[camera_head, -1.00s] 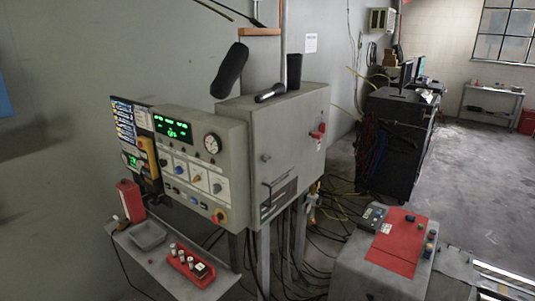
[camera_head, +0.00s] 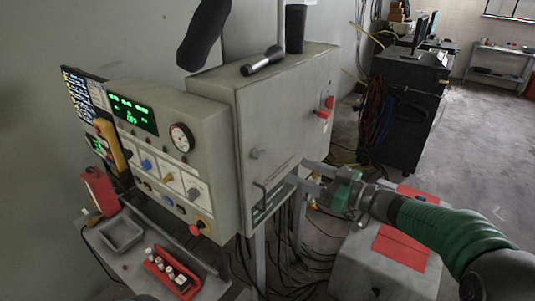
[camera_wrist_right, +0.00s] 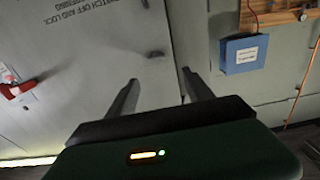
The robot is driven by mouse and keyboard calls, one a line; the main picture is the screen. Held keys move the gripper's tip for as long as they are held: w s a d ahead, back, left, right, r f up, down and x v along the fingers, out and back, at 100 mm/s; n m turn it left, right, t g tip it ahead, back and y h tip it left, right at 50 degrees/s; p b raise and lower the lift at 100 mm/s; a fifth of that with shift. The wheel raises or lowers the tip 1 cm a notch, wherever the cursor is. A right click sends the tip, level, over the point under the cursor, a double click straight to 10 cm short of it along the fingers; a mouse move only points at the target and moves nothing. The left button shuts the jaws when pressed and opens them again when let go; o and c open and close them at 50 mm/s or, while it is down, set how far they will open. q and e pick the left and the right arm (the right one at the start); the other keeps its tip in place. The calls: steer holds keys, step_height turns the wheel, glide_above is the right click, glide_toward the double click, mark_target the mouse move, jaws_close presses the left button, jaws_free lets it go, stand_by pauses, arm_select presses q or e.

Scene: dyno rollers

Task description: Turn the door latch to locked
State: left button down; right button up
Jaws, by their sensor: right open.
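The grey cabinet (camera_head: 285,110) has a front door with a small grey latch knob (camera_head: 256,154) near its left edge. The same latch knob shows small in the right wrist view (camera_wrist_right: 155,54), ahead of the gap between my fingertips. I cannot tell its turned position. My right gripper (camera_head: 298,173) is open and empty, in front of the door's lower part, right of and below the latch in the head view. Its two fingers also show in the wrist view (camera_wrist_right: 160,78), apart from the latch. My left gripper is out of view.
A red switch handle (camera_head: 325,107) sticks out at the door's right; it shows at the left in the wrist view (camera_wrist_right: 18,89). A control panel (camera_head: 165,150) adjoins the cabinet. A grey-and-red console (camera_head: 400,248) stands below my arm.

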mark_target(263, 156)
steer(key=p+x, duration=0.1)
steer(key=x, duration=1)
steer(key=shift+w+f+p, duration=0.2)
steer(key=shift+w+p, duration=0.15)
steer(key=shift+w, duration=0.05)
arm_select(q)
steer(key=shift+w+r, duration=0.35)
steer(key=shift+r, duration=0.45)
steer(key=shift+w, duration=0.1)
arm_select(e)
steer(key=shift+w+f, duration=0.15)
steer(key=shift+w, duration=0.1)
steer(key=c, duration=0.4)
arm_select(q)
steer(key=shift+a, duration=0.1)
arm_select(e)
jaws_close()
